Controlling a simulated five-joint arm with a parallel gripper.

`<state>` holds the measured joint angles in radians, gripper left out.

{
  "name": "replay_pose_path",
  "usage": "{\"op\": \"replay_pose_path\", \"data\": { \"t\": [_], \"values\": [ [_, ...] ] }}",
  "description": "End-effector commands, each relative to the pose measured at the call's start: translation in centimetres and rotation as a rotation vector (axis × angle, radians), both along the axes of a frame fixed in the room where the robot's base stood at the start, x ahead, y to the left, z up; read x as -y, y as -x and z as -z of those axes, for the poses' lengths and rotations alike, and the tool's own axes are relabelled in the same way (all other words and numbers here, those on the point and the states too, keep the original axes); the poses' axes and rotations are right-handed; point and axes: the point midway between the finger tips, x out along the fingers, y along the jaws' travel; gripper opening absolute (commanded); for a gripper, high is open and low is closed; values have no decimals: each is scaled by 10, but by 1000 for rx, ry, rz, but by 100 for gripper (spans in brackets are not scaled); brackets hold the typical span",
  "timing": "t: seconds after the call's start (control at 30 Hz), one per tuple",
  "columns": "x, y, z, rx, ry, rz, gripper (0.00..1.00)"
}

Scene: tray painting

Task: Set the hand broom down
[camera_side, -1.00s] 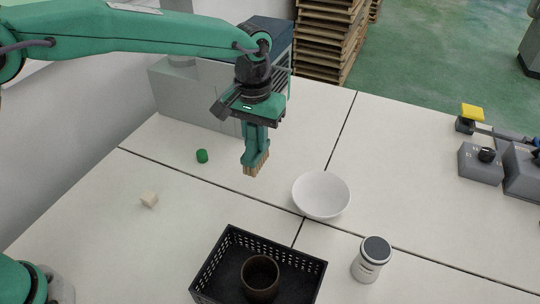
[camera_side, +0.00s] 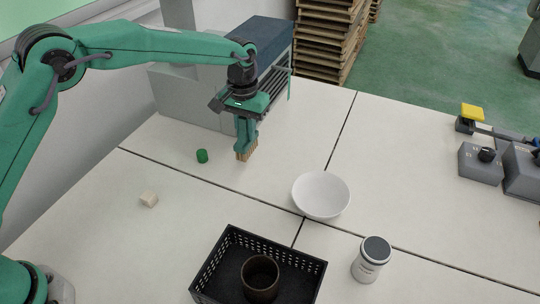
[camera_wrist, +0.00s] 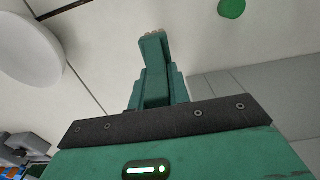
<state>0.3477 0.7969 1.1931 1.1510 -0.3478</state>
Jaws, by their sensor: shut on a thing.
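My gripper (camera_side: 246,138) is shut on the hand broom, pointing down over the table left of the white bowl. The broom's tan bristles (camera_side: 247,153) show below the fingers; the rest of it is hidden in the grip. I cannot tell whether the bristles touch the table. In the wrist view my gripper (camera_wrist: 154,45) reaches forward, and only a small pale bit of the broom (camera_wrist: 152,35) shows at the fingertips.
A green cylinder (camera_side: 202,156) stands left of the broom, and a white bowl (camera_side: 321,195) to its right. A pale cube (camera_side: 149,199), a black basket (camera_side: 315,268) with a dark cup (camera_side: 260,279), and a white jar (camera_side: 368,266) are nearer. A grey box stands behind.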

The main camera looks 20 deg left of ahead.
Motion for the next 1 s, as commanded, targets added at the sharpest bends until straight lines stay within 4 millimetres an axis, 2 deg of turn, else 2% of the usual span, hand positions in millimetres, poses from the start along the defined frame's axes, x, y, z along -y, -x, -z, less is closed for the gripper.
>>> {"op": "replay_pose_path", "data": {
  "t": [0.17, 0.53, 1.0],
  "values": [
    [0, 0, 2, 0, 0, 0, 0],
    [0, 0, 38, -1, 0, 0, 0],
    [0, 0, 43, 0, 0, 0, 0]
  ]
}}
